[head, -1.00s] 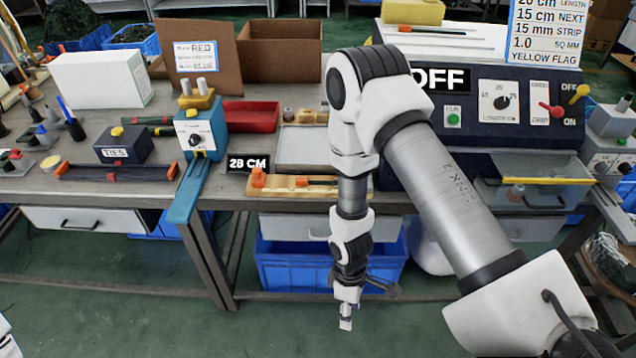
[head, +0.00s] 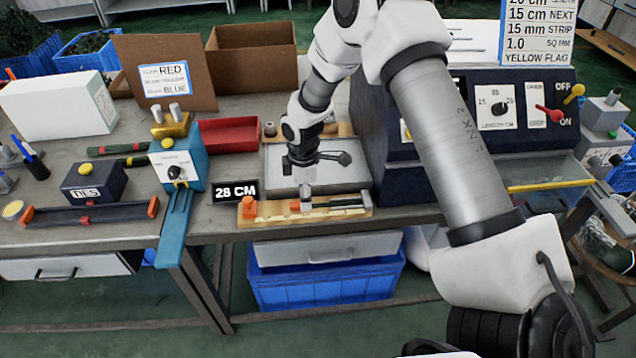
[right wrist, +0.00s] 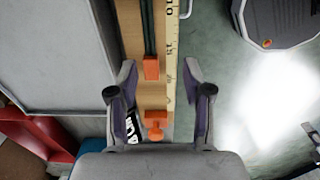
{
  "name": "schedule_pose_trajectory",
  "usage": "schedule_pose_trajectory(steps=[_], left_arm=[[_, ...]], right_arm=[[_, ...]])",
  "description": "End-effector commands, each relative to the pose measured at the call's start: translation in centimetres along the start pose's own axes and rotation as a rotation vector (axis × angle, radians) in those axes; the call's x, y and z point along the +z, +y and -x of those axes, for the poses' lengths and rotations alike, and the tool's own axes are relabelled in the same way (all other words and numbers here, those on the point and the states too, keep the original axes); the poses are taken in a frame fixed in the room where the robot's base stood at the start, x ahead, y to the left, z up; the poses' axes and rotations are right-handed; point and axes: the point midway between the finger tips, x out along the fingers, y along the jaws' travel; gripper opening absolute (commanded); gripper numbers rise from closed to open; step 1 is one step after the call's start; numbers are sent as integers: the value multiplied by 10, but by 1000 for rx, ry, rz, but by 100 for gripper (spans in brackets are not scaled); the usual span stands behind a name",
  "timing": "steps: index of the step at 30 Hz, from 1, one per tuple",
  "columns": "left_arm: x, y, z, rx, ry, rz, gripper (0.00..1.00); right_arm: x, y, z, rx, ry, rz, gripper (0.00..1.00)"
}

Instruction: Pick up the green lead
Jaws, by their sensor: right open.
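A dark green strip that looks like the green lead (head: 342,203) lies along a wooden measuring board (head: 272,211) at the bench's front edge. It also shows in the right wrist view (right wrist: 149,28), running into an orange block (right wrist: 151,68). My right gripper (head: 305,203) points down over the board. In the right wrist view my right gripper (right wrist: 158,72) is open and empty, its fingers on either side of the board, around the orange block. I cannot tell its exact height. The lead's far end is cut off in the wrist view. My left gripper is not in view.
An orange stop (head: 248,206) stands at the board's left end, by the 28 CM sign (head: 236,191). A grey tray (head: 345,172) lies behind the board. The dark cutting machine (head: 484,135) stands to the right. A blue device (head: 178,160) stands to the left.

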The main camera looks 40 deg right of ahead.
Motion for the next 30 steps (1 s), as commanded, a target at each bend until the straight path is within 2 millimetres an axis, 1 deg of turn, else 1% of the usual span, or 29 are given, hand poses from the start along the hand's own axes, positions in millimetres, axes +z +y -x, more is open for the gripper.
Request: schedule_pose_trajectory(steps=[1,3,4,6,11,12,14,15,16,26,30], left_arm=[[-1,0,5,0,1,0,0],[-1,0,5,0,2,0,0],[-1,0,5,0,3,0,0],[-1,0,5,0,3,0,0],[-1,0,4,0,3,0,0],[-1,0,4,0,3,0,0],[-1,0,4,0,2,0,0],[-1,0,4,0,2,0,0],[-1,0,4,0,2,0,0],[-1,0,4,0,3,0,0],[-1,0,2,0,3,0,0]], right_arm=[[1,2,-10,-4,-4,-1,50],[1,2,-22,-4,-3,-1,50],[1,2,-26,-3,-3,-1,50],[0,2,-30,-1,-2,-2,50],[0,2,-31,-1,-1,-2,50],[0,2,-31,-1,-1,-2,43],[0,2,-31,-1,-1,-2,22],[0,2,-31,-1,-1,-2,8],[0,2,-31,-1,-1,-1,0],[0,2,-31,-2,-1,-2,0],[0,2,-27,-2,-1,-1,0]])
